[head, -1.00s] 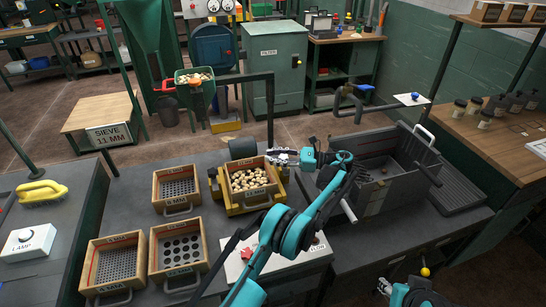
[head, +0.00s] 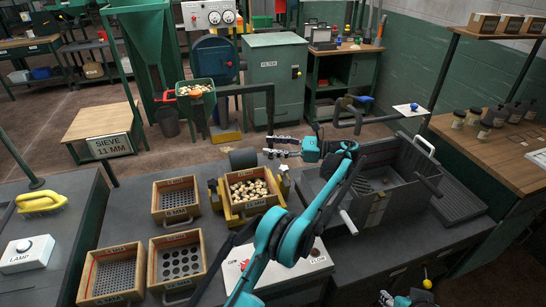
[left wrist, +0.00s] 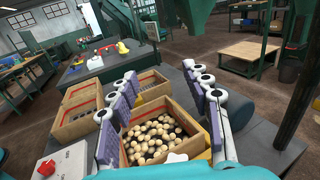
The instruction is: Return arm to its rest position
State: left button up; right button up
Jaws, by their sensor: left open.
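My left arm reaches in from the bottom of the head view. Its gripper (head: 283,147) is open and empty, held above and behind the wooden sieve box (head: 233,208) of pale round pieces. In the left wrist view, the open left fingers (left wrist: 163,105) are spread wide with the same box (left wrist: 190,145) beyond and between them, and nothing is gripped. My right gripper (head: 393,299) shows only in part at the bottom edge of the head view; its finger state is unclear.
Several empty wooden sieves (head: 151,262) stand left of the filled box. A dark metal bin (head: 360,203) stands close to the right of my left arm. A lamp box (head: 27,255) and yellow brush (head: 42,203) lie far left. Bare bench top shows between them.

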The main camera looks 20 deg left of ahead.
pick_arm(q)
jog(key=shift+r, duration=0.35)
jog(key=s+a+r+n+t+h, duration=0.2)
jog(key=s+a+r+t+h, duration=0.1)
jog(key=s+a+r+h, duration=0.15)
jog(key=s+a+f+n+t+h, duration=0.1)
jog(key=s+n+h, duration=0.1)
jog(key=s, duration=0.3)
jog(key=s+f+n+t+h, duration=0.1)
jog(key=s+h, duration=0.2)
jog(key=s, duration=0.2)
jog(key=s+d+f+n+t+h, duration=0.2)
jog(key=s+d+f+n+h, duration=0.2)
jog(key=s, duration=0.7)
jog(key=s+d+f+n+t+h, duration=0.3)
jog(key=s+d+f+n, duration=0.3)
jog(key=s, duration=0.4)
notch_tip(320, 180, down, 2)
jog(key=shift+s+d+f+n+h, duration=0.1)
jog(key=shift+s+d+n+h, duration=0.3)
jog(key=shift+n+h, duration=0.25)
